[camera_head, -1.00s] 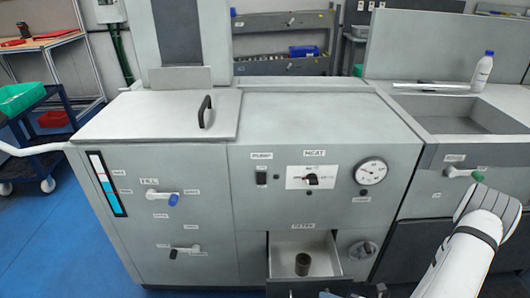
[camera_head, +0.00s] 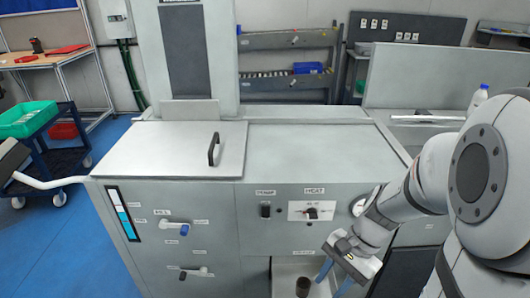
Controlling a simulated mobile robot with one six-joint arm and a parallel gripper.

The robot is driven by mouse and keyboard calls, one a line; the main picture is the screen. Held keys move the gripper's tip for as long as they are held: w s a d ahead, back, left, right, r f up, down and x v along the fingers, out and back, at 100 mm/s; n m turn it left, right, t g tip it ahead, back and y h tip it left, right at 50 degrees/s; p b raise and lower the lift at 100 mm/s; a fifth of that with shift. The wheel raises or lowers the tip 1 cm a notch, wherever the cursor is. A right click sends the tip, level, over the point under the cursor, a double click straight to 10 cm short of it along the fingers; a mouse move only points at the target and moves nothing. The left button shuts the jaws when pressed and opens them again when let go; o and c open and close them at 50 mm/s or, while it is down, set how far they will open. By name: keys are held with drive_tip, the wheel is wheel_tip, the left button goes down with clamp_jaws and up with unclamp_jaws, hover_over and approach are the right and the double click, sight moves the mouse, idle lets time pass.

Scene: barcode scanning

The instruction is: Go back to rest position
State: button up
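My gripper (camera_head: 333,278) is in front of the grey machine (camera_head: 190,215), at the lower right of the head view. It points down, and its two blue fingers are apart with nothing seen between them. The gripper is just right of an open drawer (camera_head: 285,268) in the machine's front. A dark cylinder (camera_head: 303,287) stands in the drawer, apart from the fingers. The lower part of the drawer is cut off by the frame.
A lid with a black handle (camera_head: 212,149) lies closed on the machine's top. The front carries knobs and a blue-tipped valve (camera_head: 182,229). A white bottle (camera_head: 478,98) stands at the right, partly behind my arm. Blue floor (camera_head: 65,245) is clear at left.

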wheel_tip(320, 180, up, 15)
drive_tip(key=s+n+t+h+p, duration=0.1)
drive_tip(key=n+t+h+p, duration=0.3)
drive_tip(key=n, duration=0.5)
drive_tip(key=shift+s+d+n+t+h+p, duration=0.2)
drive_tip(key=shift+d+n+t+h+p, duration=0.1)
drive_tip(key=shift+n+t+h, duration=0.15)
drive_tip(key=shift+r, duration=0.1)
drive_tip(key=shift+a, duration=0.1)
